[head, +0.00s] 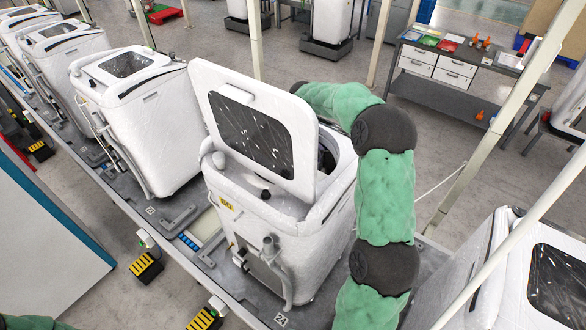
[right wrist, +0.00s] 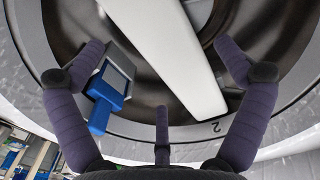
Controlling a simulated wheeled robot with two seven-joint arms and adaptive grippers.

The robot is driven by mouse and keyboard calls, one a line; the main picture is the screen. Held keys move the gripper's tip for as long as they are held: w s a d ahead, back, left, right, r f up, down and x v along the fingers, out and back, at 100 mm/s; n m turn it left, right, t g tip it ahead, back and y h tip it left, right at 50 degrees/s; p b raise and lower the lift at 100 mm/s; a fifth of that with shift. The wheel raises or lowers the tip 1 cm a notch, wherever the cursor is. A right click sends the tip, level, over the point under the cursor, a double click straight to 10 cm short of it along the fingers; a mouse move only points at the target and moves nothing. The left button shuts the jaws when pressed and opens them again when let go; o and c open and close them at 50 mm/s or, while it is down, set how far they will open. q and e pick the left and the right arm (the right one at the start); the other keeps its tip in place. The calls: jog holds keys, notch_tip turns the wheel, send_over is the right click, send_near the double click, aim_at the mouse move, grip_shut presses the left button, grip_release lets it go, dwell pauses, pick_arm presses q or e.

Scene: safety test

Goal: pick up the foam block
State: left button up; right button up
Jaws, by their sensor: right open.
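A long, smooth white block, which looks like the foam block (right wrist: 172,58), lies inside the dark round drum in the right wrist view. Its upper end runs out of the picture. My right gripper (right wrist: 158,45) is open, with its purple padded fingers spread to both sides of the block and a shorter finger below. I cannot tell whether any finger touches it. In the head view my green right arm bends over into the open white washing machine (head: 322,235); its gripper and the block are hidden there. My left gripper is not in view.
The machine's raised lid (head: 258,132) stands left of my arm. A blue-handled part with a grey plate (right wrist: 106,104) is beside my left-hand finger in the wrist view. More white machines stand on the line to the left (head: 145,120) and right (head: 535,275).

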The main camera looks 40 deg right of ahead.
notch_tip(320, 180, down, 5)
jog(key=shift+w+r+p, duration=0.1)
jog(key=shift+r+p, duration=0.1)
jog(key=shift+p, duration=0.7)
jog(key=shift+f, duration=0.45)
jog(key=c, duration=0.8)
